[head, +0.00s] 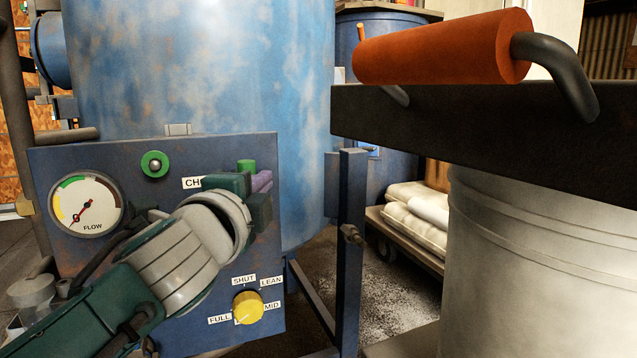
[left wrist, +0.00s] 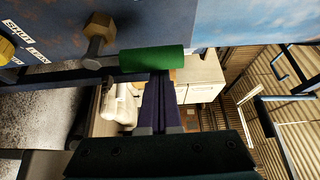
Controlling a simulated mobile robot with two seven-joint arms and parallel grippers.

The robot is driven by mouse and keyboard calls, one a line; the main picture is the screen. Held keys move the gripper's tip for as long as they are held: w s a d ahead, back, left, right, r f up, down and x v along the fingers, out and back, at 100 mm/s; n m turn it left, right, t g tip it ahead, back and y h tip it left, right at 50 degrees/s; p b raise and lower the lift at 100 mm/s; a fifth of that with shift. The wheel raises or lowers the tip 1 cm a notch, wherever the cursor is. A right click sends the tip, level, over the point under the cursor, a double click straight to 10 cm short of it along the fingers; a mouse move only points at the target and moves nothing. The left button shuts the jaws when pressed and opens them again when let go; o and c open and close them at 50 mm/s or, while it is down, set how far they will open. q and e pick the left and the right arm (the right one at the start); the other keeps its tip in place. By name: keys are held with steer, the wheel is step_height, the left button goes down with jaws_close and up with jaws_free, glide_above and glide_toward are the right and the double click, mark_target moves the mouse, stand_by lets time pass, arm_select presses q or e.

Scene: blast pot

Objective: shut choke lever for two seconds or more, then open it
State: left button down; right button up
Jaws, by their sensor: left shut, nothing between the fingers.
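The choke lever's green grip (head: 246,165) shows just above my left gripper, beside the partly covered "CHO…" label (head: 192,183) on the blue panel. In the left wrist view the green grip (left wrist: 152,60) lies across the picture, close to a brass-coloured bolt (left wrist: 97,30). My left gripper (head: 262,182) is shut and empty, its purple fingers (left wrist: 163,85) right at the grip; I cannot tell whether they touch it. My wrist hides the rest of the lever in the head view, so its position cannot be read. My right gripper is not in view.
A flow gauge (head: 86,204), a green ring fitting (head: 155,164) and a yellow knob (head: 248,307) with FULL, SHUT, LEAN and MID labels are on the panel. A dark plate (head: 400,118) with an orange handle (head: 440,50) juts in at right, above a pale drum (head: 540,270).

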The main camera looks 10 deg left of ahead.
arm_select(q)
steer(key=shift+s+a+n+b, duration=0.2)
steer(key=shift+n+b, duration=0.1)
steer(key=shift+b, duration=0.25)
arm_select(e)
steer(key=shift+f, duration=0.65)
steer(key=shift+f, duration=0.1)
